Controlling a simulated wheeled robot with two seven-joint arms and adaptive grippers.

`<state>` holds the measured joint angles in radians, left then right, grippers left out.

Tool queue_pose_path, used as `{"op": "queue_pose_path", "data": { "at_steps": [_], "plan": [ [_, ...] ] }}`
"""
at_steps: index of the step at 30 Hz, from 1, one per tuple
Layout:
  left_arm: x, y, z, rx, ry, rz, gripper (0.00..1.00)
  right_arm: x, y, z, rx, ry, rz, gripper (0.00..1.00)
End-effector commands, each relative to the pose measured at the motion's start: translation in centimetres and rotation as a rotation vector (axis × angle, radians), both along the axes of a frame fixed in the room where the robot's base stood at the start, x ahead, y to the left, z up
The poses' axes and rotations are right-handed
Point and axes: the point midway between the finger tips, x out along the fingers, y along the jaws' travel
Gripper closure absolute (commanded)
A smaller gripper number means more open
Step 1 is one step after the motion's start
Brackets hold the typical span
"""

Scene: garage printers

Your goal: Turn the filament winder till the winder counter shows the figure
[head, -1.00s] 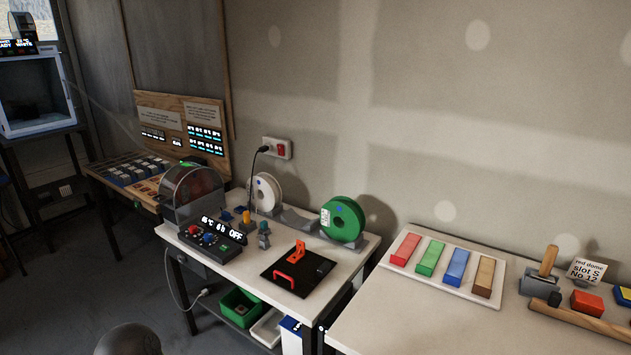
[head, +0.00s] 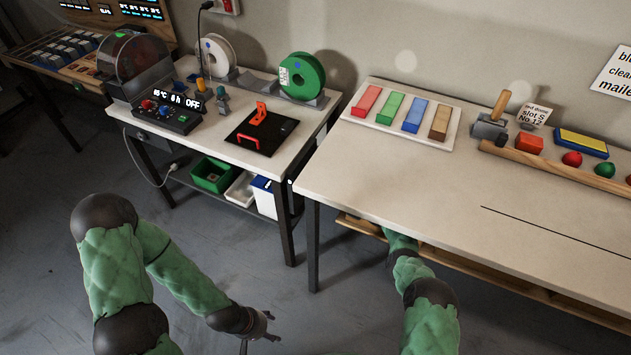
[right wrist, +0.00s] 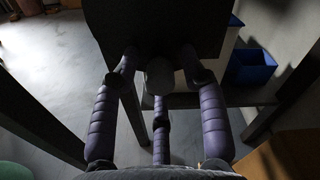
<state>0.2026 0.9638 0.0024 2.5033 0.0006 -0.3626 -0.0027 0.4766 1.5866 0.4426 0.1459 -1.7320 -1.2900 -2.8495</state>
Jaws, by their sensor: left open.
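I cannot make out a thing that is surely the filament winder, or its counter. On the left bench in the head view, a green spool (head: 301,75) and a white spool (head: 217,56) stand on holders. A clear-domed machine (head: 136,62) stands left of them, beside a dark control box (head: 168,109) whose display reads OFF at its end. My left gripper (head: 265,328) is open and empty, low over the floor in front of the bench. My right gripper (right wrist: 158,76) shows in the right wrist view with its fingers apart; in the head view the right hand is hidden by the right-hand table.
A black mat (head: 262,133) with orange parts lies on the left bench (head: 225,157); a green bin (head: 212,174) is on its lower shelf. The right-hand table (head: 420,185) bears colored bars and a wooden rail. A blue bin (right wrist: 250,66) shows in the right wrist view.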

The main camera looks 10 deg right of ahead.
Motion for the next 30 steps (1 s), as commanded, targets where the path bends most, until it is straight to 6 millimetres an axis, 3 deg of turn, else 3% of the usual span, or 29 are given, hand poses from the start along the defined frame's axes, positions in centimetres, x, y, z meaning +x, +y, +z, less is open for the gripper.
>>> {"op": "queue_pose_path", "data": {
  "at_steps": [13,30],
  "plan": [
    [0.0,0.0,0.1,0.000,0.000,0.000,0.41,-0.1,-0.3,0.0,0.000,0.000,0.000,0.49],
    [0.0,0.0,0.7,0.000,0.000,0.000,0.41,-1.8,-2.6,0.0,0.001,0.001,0.000,0.49]
  ]
}}
